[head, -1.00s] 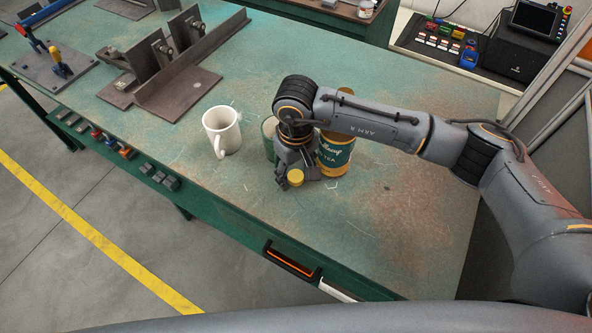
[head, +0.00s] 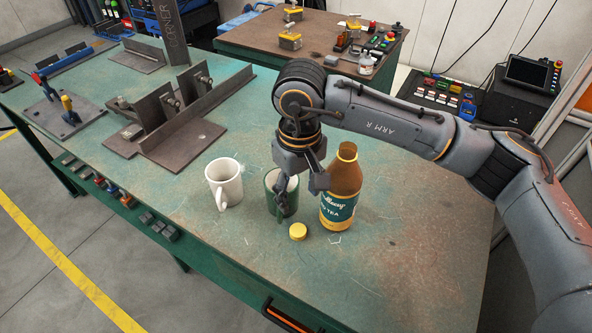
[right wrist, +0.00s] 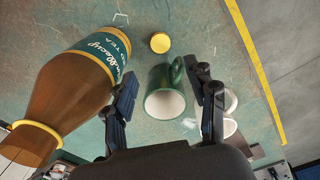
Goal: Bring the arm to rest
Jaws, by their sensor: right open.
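My right gripper (head: 302,190) is open, fingers pointing down, above and beside the green mug (head: 271,204). In the right wrist view the gripper (right wrist: 163,85) is spread, with the green mug (right wrist: 156,78) showing between its fingers; nothing is held. The brown tea bottle (head: 345,180) stands upright and uncapped just right of the gripper; it also shows at left in the right wrist view (right wrist: 60,90). A yellow cap (head: 298,231) lies on the table in front. A white mug (head: 224,182) stands left of the green mug. My left gripper is not in view.
The green worktable (head: 400,240) has free room at the front right. Steel angle fixtures (head: 190,135) stand at the back left. A second bench (head: 270,48) with small parts and a control panel (head: 440,92) are behind.

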